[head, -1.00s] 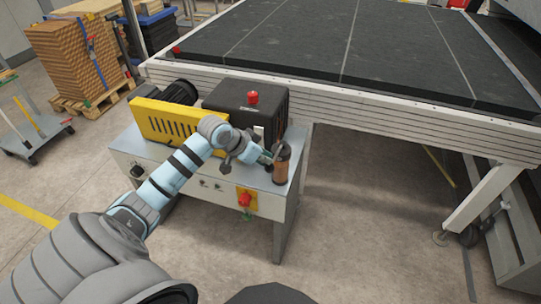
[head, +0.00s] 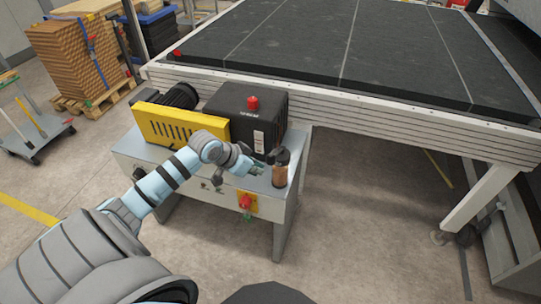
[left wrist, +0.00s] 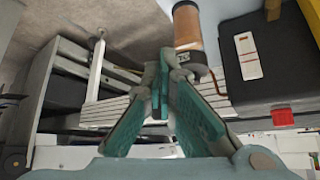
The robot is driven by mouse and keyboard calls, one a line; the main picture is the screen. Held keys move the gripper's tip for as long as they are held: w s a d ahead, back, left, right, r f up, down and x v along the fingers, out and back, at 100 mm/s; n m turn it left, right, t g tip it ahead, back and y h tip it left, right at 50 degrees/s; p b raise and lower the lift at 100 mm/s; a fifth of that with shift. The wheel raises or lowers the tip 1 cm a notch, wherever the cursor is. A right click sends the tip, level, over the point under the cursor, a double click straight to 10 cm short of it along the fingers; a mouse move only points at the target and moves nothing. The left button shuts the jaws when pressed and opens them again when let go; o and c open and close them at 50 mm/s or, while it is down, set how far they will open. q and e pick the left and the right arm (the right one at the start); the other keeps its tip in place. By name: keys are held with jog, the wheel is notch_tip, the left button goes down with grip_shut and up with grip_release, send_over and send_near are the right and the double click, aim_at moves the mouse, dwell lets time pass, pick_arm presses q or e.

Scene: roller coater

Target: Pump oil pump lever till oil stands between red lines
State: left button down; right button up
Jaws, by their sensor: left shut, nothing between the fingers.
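The oil pump's reservoir (head: 281,170) is a small amber cylinder with a dark cap at the right end of the grey machine cabinet. It also shows in the left wrist view (left wrist: 187,28), just beyond my fingers. Red lines and the oil level on it are too small to tell. The lever is not clearly distinguishable; a small dark part shows beside the reservoir. My left gripper (head: 260,169) is just left of the reservoir, low over the cabinet top. In the left wrist view its teal fingers (left wrist: 160,72) meet at the tips with nothing between them. My right gripper is out of view.
A black box with a red button (head: 253,103) and a yellow guard (head: 178,124) stand behind my left arm. A red switch on a yellow plate (head: 245,202) is on the cabinet front. A large conveyor table (head: 350,92) lies behind. The floor at right is mostly clear.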

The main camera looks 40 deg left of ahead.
pick_arm(q)
jog(key=v, duration=0.7)
jog(key=shift+r, duration=0.15)
jog(key=shift+s, duration=0.1)
jog(key=shift+a, duration=0.1)
dwell(0.7)
